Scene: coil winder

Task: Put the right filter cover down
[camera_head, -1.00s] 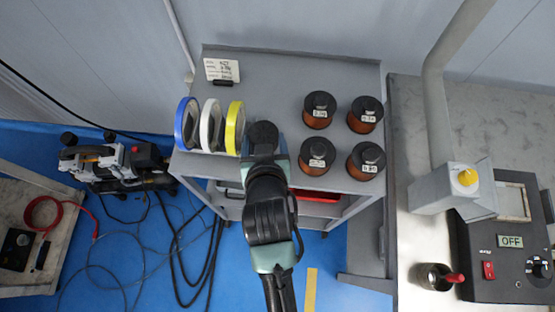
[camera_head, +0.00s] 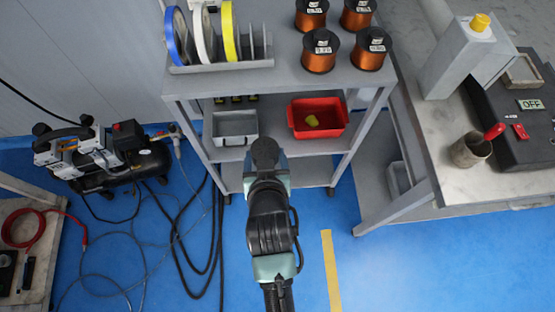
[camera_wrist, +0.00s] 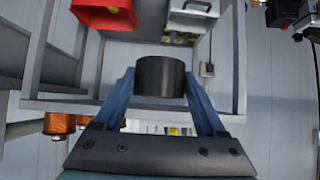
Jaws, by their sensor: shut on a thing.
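A black cylindrical piece (camera_wrist: 160,76), which looks like the filter cover, sits between the two blue fingers of my gripper (camera_wrist: 160,84) in the wrist view. The fingers are shut on its sides, and it is held in the air in front of the shelf rack. In the head view my arm reaches up the middle towards the rack's lower shelves. My gripper and the cover are hidden there behind my own wrist.
The grey rack (camera_head: 300,80) holds coloured discs and copper spools on top. Below are a grey bin (camera_head: 235,137) and a red bin (camera_head: 335,127). A compressor (camera_head: 120,165) with hoses stands left, a workbench (camera_head: 440,125) right. Blue floor is open in front.

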